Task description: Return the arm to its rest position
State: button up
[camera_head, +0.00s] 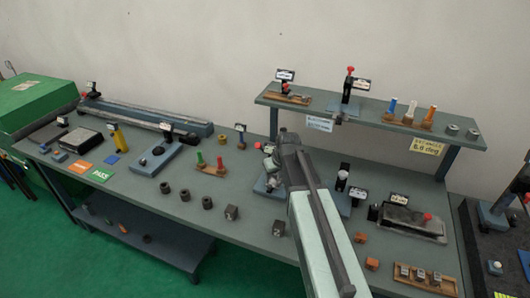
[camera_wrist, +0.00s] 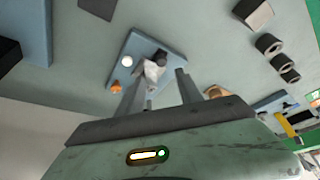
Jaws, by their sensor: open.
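My arm (camera_head: 318,235) reaches from the bottom of the head view over the middle of the bench, and its wrist hides my fingertips there. In the wrist view my gripper (camera_wrist: 160,88) is open, its two grey fingers apart. A fixture on a blue base plate (camera_wrist: 122,62) lies beyond the fingers, with a pale grey part, a dark knob, a white button and an orange spot on it. The left finger overlaps this fixture in the picture; I cannot tell whether they touch. In the head view the fixture (camera_head: 265,187) shows only partly beside my wrist. I see nothing held between the fingers.
A raised shelf (camera_head: 380,116) with tools and coloured pegs stands at the back right.

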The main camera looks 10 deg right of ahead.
jog(key=s+f+m+g+b, duration=0.1)
jog(key=s+f+g, duration=0.1)
jog(key=s, duration=0.8)
jog(key=s+a+f+m+g+h+b, duration=0.1)
jog(key=s+f+g+b, duration=0.1)
jog(key=s, duration=0.7)
jog(key=shift+s+f+m, duration=0.3)
jog(key=shift+s+f, duration=0.1)
